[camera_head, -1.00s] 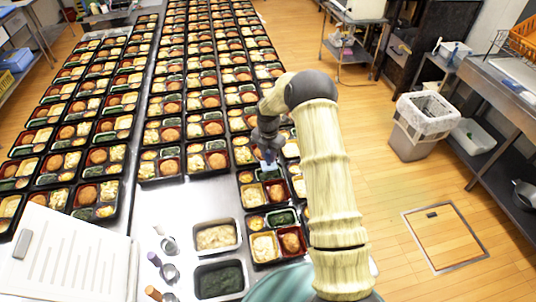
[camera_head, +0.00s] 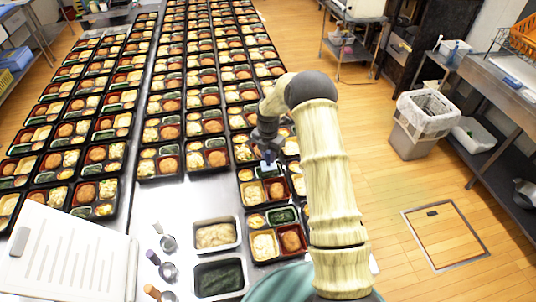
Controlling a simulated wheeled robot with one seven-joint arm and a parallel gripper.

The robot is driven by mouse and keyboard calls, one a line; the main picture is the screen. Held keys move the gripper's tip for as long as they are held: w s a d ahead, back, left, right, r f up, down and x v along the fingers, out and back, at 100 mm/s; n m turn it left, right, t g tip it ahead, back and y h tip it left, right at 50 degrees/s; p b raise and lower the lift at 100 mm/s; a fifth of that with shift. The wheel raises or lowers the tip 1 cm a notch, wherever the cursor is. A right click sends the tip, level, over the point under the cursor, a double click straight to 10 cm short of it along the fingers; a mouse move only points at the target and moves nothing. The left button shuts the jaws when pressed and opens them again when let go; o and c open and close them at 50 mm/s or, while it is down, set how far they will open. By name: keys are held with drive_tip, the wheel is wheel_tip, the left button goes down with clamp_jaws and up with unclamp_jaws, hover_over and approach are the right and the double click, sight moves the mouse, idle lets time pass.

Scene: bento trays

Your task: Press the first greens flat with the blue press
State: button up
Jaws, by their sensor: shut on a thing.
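My gripper (camera_head: 267,147) is shut on the blue press (camera_head: 268,165), which points down. The press's pale blue end is at or just above the greens compartment (camera_head: 265,173) at the top of a bento tray (camera_head: 243,203). I cannot tell whether it touches the greens, since the press hides most of them. A nearer bento tray (camera_head: 252,256) holds dark greens (camera_head: 282,215) in its upper right compartment, a fried patty and pale food.
A metal pan of pale food (camera_head: 216,236) and a pan of dark greens (camera_head: 220,278) stand left of the near trays. Several scoops, including one with an orange handle (camera_head: 152,292), lie beside them. Rows of filled trays cover the table behind. A white slotted board (camera_head: 65,255) is at left.

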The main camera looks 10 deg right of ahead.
sight(269, 163)
drive_tip(key=shift+s+f+b, duration=0.15)
drive_tip(key=shift+f+b, duration=1.2)
drive_tip(key=shift+f, duration=1)
clamp_jaws()
idle(3.3)
drive_tip(key=shift+r+p, duration=2.55)
drive_tip(key=shift+r, duration=1.55)
